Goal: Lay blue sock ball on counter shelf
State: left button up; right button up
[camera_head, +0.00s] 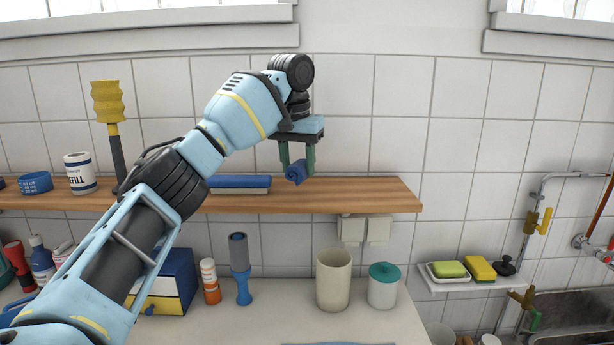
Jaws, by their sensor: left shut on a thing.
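The blue sock ball (296,173) is a small dark-blue roll. My left gripper (297,168) points down and is shut on it, with its green fingers on either side. The ball shows in front of the wooden counter shelf (375,195), near the shelf's front edge. I cannot tell whether it touches the wood. My right gripper is not in view.
A blue flat item (240,182) lies on the shelf just left of the ball. The shelf is bare to the right. Below, the counter (260,328) holds a beige cup (333,280), a teal-lidded jar (383,286) and a lint roller (240,270).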

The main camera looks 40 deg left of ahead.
pick_arm(q)
jog(key=shift+w+d+f, duration=0.1)
jog(key=shift+w+f, duration=0.05)
jog(key=shift+w, duration=0.4)
jog(key=shift+w+d+f, duration=0.1)
jog(key=shift+w, duration=0.85)
jog(key=shift+f, duration=1.65)
jog(key=shift+f, duration=0.1)
jog(key=shift+f, duration=0.1)
jog(key=o, duration=1)
